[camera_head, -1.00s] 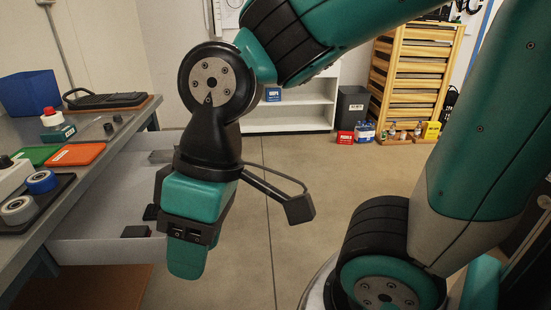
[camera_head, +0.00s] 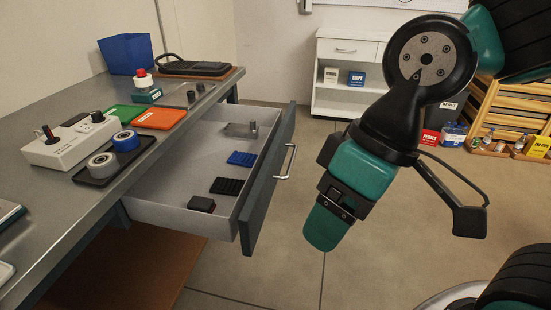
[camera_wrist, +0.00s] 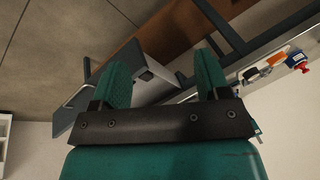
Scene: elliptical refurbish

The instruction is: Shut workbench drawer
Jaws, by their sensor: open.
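The workbench drawer (camera_head: 184,211) is pulled out from under the grey workbench (camera_head: 40,232) at the left of the head view. Its dark front panel (camera_head: 262,190) carries a silver bar handle (camera_head: 287,162). Inside lie a blue block, dark blocks and a metal piece. My gripper (camera_head: 322,228) hangs to the right of the drawer front, apart from the handle. In the wrist view, the two teal fingers of my gripper (camera_wrist: 161,84) stand wide apart with nothing held. The drawer (camera_wrist: 150,78) shows beyond and between them, partly hidden by the fingers.
On the bench are a blue bin (camera_head: 126,54), an orange tray (camera_head: 159,118), a grey control box (camera_head: 70,143) and tape rolls on a dark tray (camera_head: 87,181). A white cabinet (camera_head: 340,98) and wooden rack (camera_head: 505,105) stand behind.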

